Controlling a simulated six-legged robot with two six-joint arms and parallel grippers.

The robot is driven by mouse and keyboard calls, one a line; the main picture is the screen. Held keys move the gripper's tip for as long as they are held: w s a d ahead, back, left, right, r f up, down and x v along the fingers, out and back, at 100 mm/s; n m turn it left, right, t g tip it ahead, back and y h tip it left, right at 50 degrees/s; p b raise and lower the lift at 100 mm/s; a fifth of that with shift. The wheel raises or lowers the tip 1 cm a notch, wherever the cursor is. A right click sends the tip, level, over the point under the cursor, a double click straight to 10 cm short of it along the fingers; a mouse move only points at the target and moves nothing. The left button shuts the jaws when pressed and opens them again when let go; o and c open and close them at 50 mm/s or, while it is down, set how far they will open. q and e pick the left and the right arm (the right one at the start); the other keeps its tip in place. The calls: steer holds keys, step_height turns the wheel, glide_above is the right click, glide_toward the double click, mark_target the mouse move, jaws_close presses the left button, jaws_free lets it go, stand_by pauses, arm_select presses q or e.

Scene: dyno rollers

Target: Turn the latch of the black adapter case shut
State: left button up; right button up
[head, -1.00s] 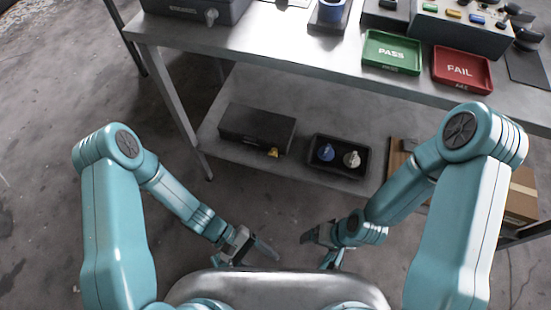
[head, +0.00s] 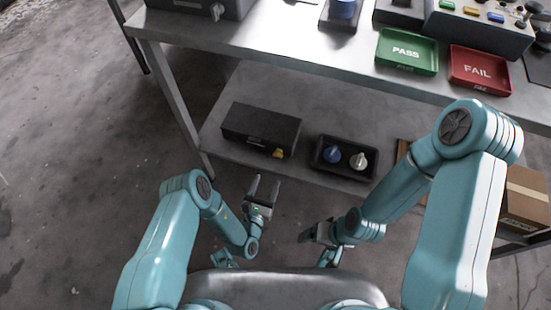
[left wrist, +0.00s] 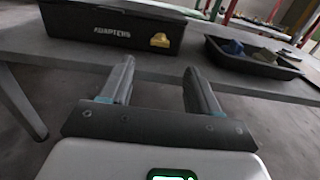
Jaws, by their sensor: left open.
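The black adapter case (head: 258,123) sits closed-looking on the lower shelf, left of the tray. A yellow latch (head: 278,153) is on its front, near the right end. In the left wrist view the case (left wrist: 95,28) shows the label "ADAPTERS" and the yellow latch (left wrist: 160,40) at its front right. My left gripper (head: 264,182) is open and empty, in front of the shelf and a little below and left of the latch, apart from it. In the left wrist view the open jaws (left wrist: 160,78) point toward the shelf. My right gripper (head: 308,236) is farther right; its jaw state is unclear.
A black tray (head: 318,168) with a blue and a pale knobbed piece stands right of the case. The lower shelf (head: 220,148) has an open front edge. The upper tabletop (head: 270,40) overhangs behind, with green PASS (head: 408,68) and red FAIL (head: 478,86) trays.

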mark_target(277, 157)
arm_select(q)
steer(key=b+x, duration=0.3)
steer(key=x, duration=0.7)
steer(key=shift+f, duration=0.15)
steer(key=shift+w+d, duration=0.15)
steer(key=shift+w, duration=0.3)
steer(key=c, duration=1)
